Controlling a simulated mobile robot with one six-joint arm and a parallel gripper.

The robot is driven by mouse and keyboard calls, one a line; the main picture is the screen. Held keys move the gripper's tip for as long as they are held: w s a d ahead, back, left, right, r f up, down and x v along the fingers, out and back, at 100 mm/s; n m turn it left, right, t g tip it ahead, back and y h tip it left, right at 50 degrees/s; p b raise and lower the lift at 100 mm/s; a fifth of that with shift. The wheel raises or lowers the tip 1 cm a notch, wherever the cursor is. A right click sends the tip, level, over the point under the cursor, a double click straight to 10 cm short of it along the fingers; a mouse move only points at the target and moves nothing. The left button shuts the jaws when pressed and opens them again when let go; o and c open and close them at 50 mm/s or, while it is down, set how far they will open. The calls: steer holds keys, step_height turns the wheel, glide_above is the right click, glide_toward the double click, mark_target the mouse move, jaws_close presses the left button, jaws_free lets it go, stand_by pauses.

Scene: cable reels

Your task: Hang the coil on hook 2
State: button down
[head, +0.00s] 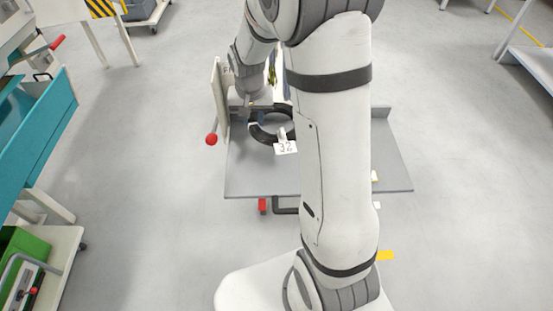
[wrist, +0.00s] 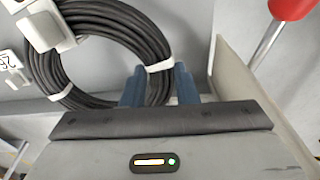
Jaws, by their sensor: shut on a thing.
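In the head view my gripper (head: 254,117) is at the coil's left side, partly hidden by my arm. I cannot make out hook 2.
A grey cart top (head: 250,180) lies under the coil. An upright pale panel (head: 221,105) stands close to my gripper on the left, with a red-knobbed lever (head: 211,139). A teal bench (head: 45,125) and green bin (head: 25,250) are at far left. Open floor surrounds the cart.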

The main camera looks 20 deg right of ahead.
mark_target(257, 146)
steer(key=shift+s+r+m+b, duration=0.2)
steer(key=shift+m+b, duration=0.4)
steer(key=shift+b, duration=0.45)
steer(key=shift+s+d+r+m+b, duration=0.1)
steer(key=shift+s+r+m+b, duration=0.25)
steer(key=shift+r, duration=0.2)
steer(key=shift+w, duration=0.1)
step_height(257, 146, down, 10)
steer(key=shift+r, duration=0.15)
steer(key=shift+b, duration=0.35)
steer(key=c, duration=1.1)
jaws_free()
